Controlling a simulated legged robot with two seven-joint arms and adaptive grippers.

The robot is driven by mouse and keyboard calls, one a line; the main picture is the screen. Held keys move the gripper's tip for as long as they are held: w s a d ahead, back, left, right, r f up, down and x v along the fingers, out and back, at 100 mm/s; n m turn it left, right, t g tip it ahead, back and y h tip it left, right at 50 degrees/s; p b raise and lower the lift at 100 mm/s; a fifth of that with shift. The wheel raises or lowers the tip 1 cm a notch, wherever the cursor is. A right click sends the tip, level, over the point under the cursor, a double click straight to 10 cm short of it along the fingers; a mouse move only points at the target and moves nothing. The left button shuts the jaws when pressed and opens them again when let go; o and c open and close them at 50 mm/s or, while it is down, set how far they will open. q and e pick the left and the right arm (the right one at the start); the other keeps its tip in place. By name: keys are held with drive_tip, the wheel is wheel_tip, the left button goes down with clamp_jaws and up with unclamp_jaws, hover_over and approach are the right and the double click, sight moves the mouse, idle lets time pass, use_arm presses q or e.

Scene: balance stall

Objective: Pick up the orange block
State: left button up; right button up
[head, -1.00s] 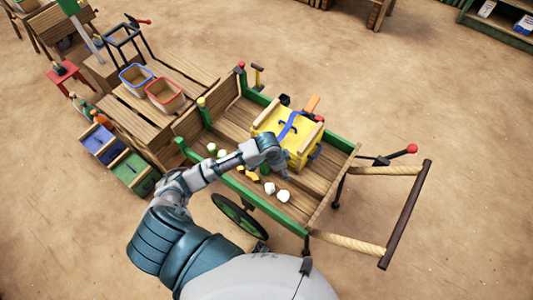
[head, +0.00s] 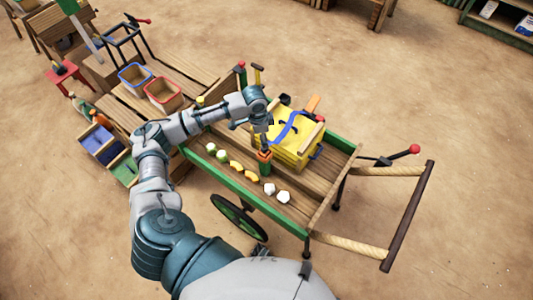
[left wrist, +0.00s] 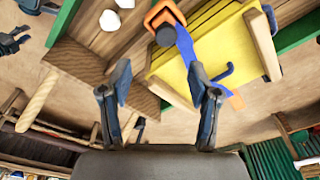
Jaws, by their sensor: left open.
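An orange block (head: 313,104) sticks up at the back edge of the yellow box (head: 300,149) on the cart, in the head view. In the left wrist view, a small orange patch (left wrist: 236,101) shows beside a finger, mostly hidden; I cannot tell whether it is the same block. My left gripper (head: 264,138) is open and empty, pointing down at the near left side of the yellow box. Its two spread fingers show in the left wrist view (left wrist: 160,82). A green item with an orange top (head: 265,158) stands just below it. My right gripper is not in view.
The wooden cart has green rails (head: 240,190) and rope handles (head: 350,243). White pieces (head: 276,195), yellow pieces and green-white pieces lie along its near side. A red-knobbed lever (head: 412,149) sticks out right.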

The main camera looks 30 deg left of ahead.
sight(264, 152)
use_arm(q)
drive_tip(key=f, duration=0.3)
drive_tip(key=shift+w+a+f, duration=0.15)
drive_tip(key=shift+a+f, duration=0.05)
drive_tip(key=shift+a, duration=0.1)
drive_tip(key=shift+a+f, duration=0.3)
drive_tip(key=shift+f, duration=0.35)
drive_tip(key=f, duration=0.1)
drive_tip(key=d+f+b, duration=0.1)
drive_tip(key=f, duration=0.2)
drive_tip(key=shift+w+d+f, duration=0.15)
drive_tip(key=shift+w+f, duration=0.15)
drive_tip(key=shift+a, duration=0.5)
clamp_jaws()
drive_tip(key=shift+d, duration=0.2)
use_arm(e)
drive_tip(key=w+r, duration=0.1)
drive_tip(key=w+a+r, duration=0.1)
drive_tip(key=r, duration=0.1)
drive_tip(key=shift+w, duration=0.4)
